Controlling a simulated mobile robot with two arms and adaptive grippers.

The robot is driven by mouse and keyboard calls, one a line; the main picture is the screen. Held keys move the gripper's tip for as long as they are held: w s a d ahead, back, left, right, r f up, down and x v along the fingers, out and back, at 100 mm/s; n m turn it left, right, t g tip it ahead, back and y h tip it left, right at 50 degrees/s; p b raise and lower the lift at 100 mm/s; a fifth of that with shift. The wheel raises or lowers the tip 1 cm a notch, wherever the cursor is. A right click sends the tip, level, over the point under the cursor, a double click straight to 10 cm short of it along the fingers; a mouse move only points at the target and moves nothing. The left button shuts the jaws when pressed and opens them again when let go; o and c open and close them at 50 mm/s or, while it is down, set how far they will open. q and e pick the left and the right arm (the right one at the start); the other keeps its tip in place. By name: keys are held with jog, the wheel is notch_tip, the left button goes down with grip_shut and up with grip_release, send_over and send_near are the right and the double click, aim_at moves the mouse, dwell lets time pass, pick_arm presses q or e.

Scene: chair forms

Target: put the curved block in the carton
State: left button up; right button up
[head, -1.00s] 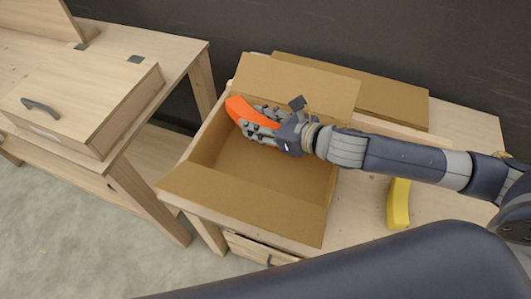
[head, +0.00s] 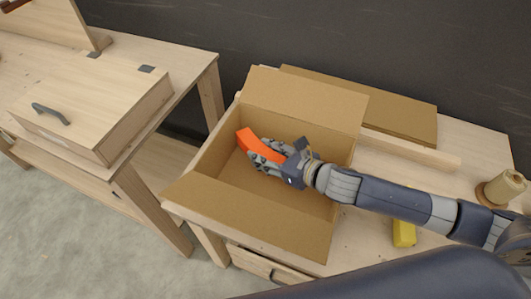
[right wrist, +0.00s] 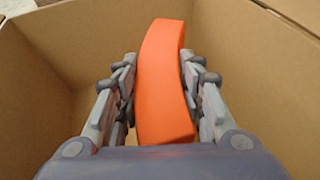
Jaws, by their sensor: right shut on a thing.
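The orange curved block (head: 259,147) is inside the open carton (head: 250,207) in the head view. My right gripper (head: 270,158) is shut on the block, with its fingers down between the carton's walls. In the right wrist view the block (right wrist: 163,75) stands between the two sets of fingers (right wrist: 155,95), and carton walls surround it. I cannot tell whether the block touches the carton's floor. My left gripper is not in view.
The carton's flaps (head: 306,97) are spread open. A yellow block (head: 404,233) lies on the bench right of the carton, partly behind my right arm. A spool (head: 503,188) stands at the far right. A wooden desk (head: 95,95) stands at left.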

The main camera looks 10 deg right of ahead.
aim_at(275, 159)
jog(key=shift+s+f, duration=0.3)
jog(key=shift+f, duration=0.3)
jog(key=o, duration=1.1)
jog(key=shift+a+f, duration=0.1)
jog(key=shift+f, duration=0.1)
jog(key=shift+r, duration=0.2)
jog(key=v, duration=0.4)
jog(key=r+b+v, duration=0.1)
jog(key=v, duration=0.1)
jog(key=shift+d+r, duration=0.15)
jog(key=shift+d, duration=0.1)
jog(key=shift+s+d+r, duration=0.25)
jog(key=shift+d+r, duration=0.05)
jog(key=shift+r, duration=0.1)
